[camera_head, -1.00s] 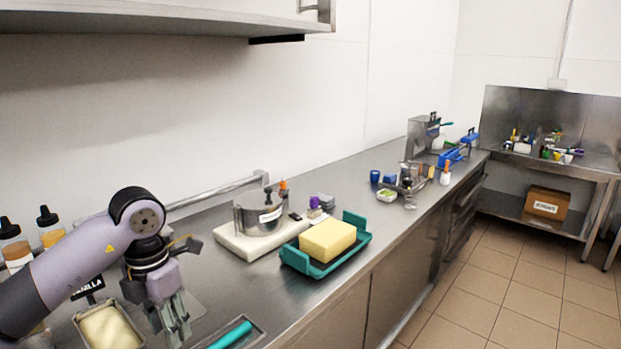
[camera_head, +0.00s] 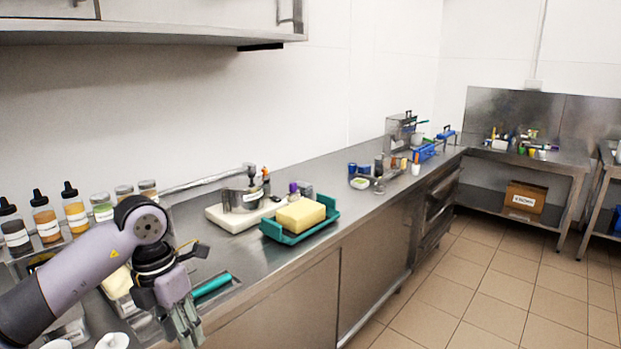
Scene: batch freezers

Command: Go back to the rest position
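My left arm comes in from the left, and my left gripper (camera_head: 184,322) points down in front of the counter's near edge. Its fingers look close together and hold nothing that I can see; their tips run to the bottom of the picture, so the gap is unclear. My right gripper is out of view.
The steel counter (camera_head: 272,256) holds a yellow block (camera_head: 300,213) on a teal tray (camera_head: 328,207), a pot (camera_head: 243,199) on a white board, sauce bottles (camera_head: 46,219) and a teal-handled tool (camera_head: 212,285). Tiled floor (camera_head: 440,290) is free at right.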

